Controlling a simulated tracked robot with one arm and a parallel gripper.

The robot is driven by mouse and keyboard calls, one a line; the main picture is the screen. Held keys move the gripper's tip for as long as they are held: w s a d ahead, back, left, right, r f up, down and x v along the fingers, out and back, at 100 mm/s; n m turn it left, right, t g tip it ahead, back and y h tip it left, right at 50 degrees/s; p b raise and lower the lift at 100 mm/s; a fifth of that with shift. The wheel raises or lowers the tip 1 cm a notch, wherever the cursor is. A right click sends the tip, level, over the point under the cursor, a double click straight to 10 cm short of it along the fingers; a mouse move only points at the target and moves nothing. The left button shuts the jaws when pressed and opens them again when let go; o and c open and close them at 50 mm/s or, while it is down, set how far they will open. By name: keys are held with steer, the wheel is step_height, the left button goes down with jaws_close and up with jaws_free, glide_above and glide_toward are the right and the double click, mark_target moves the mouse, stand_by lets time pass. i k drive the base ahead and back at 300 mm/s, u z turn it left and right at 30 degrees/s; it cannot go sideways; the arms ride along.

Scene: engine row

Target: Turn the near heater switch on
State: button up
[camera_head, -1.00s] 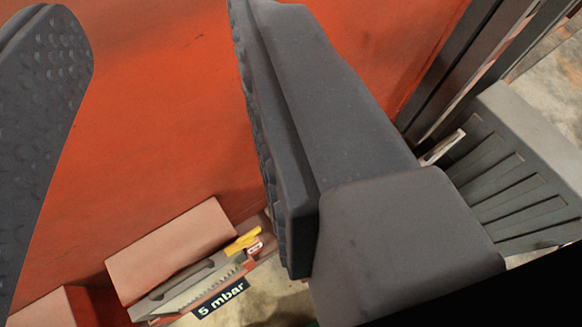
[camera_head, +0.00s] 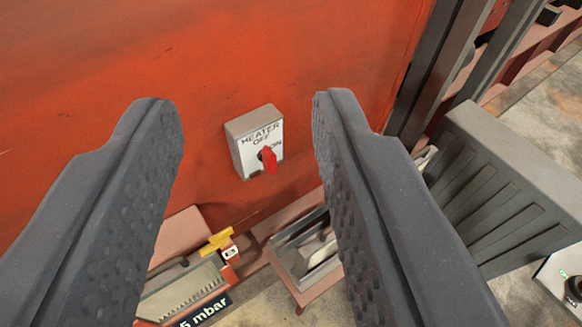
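The heater switch is a small grey box (camera_head: 240,125) with a white face marked HEATER, OFF and ON, fixed on the red-orange wall. Its red knob (camera_head: 269,160) sits low on the face, with its long axis close to upright in the picture. My gripper (camera_head: 240,105) is open. Its two dark, dimpled fingers stand to the left and right of the switch box in the picture, with nothing between them touching. How far the fingertips are from the switch in depth I cannot tell.
Below the switch is a gauge marked 5 mbar (camera_head: 200,305) with a yellow lever (camera_head: 217,240). A grey ribbed casing (camera_head: 500,185) stands at the right, beside dark uprights (camera_head: 440,75). A panel with a black knob (camera_head: 572,285) shows at the lower right edge.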

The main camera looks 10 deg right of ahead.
mark_target(267, 155)
steer(key=z, duration=0.15)
steer(key=i, duration=0.5)
steer(key=u, duration=0.7)
steer(key=k, duration=1.35)
steer(key=z, duration=0.8)
steer(key=i, duration=1)
steer(key=u, duration=0.1)
